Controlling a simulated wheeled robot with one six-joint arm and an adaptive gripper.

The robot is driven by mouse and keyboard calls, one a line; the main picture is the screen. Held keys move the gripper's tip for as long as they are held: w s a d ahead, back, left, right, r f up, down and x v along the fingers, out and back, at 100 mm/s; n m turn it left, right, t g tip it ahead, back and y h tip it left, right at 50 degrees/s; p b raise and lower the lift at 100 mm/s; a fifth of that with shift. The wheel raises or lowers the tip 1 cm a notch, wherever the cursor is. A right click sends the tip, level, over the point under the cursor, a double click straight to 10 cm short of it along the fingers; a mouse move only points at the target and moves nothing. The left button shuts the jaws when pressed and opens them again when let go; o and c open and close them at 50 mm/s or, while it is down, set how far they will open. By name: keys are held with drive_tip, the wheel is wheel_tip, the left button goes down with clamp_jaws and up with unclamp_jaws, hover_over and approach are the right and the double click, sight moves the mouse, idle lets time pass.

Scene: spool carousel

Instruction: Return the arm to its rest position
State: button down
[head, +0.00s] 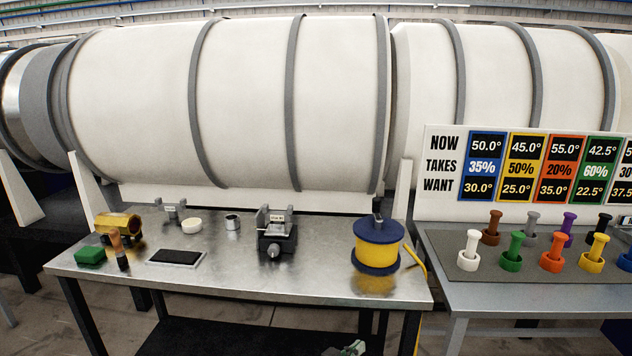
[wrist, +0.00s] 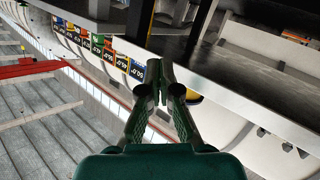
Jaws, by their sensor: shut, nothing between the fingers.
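My gripper (wrist: 160,75) shows in the wrist view with its two dark fingers together and nothing between them. The wrist view is tilted, with a table edge and the coloured board beyond the fingers. In the head view, a small greenish part of my arm or gripper shows at the bottom edge, below and in front of the metal table (head: 330,279). It is apart from everything on the table. Most of the arm is out of view.
On the table are a blue and yellow spool (head: 378,246), a dark vise (head: 276,240), a green block (head: 90,255), a brass cylinder (head: 118,224) and a black pad (head: 176,257). Coloured pegs stand on a grey mat (head: 467,268) at right, below a signboard (head: 443,195). White tanks stand behind.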

drive_tip(key=s+d+f+n+y, duration=0.2)
drive_tip(key=s+d+f, duration=0.1)
drive_tip(key=s+f, duration=0.35)
drive_tip(key=s+d+f+n+y, duration=0.2)
drive_tip(key=s+f, duration=0.4)
drive_tip(key=f, duration=0.2)
drive_tip(key=s+d+f+n+y, duration=0.1)
drive_tip(key=s+f+y, duration=0.1)
drive_tip(key=s, duration=0.7)
drive_tip(key=s+d+f+n+y, duration=0.1)
drive_tip(key=s+f+y, duration=0.2)
drive_tip(key=s, duration=0.6)
drive_tip(key=s+r+y, duration=0.1)
drive_tip(key=s+r, duration=0.2)
drive_tip(key=s, duration=0.4)
drive_tip(key=s+r+y, duration=0.1)
drive_tip(key=s+r, duration=0.2)
drive_tip(key=s, duration=0.5)
drive_tip(key=s+r+t, duration=0.1)
drive_tip(key=s+r, duration=0.5)
drive_tip(key=r, duration=0.2)
drive_tip(key=s+d+r+t, duration=0.1)
drive_tip(key=s+r+t, duration=0.1)
drive_tip(key=s+r, duration=0.4)
wheel_tip(320, 180, up, 4)
drive_tip(key=shift+f+m, duration=0.2)
drive_tip(key=shift+m, duration=0.2)
drive_tip(key=c, duration=1.9)
unclamp_jaws()
drive_tip(key=shift+d, duration=0.1)
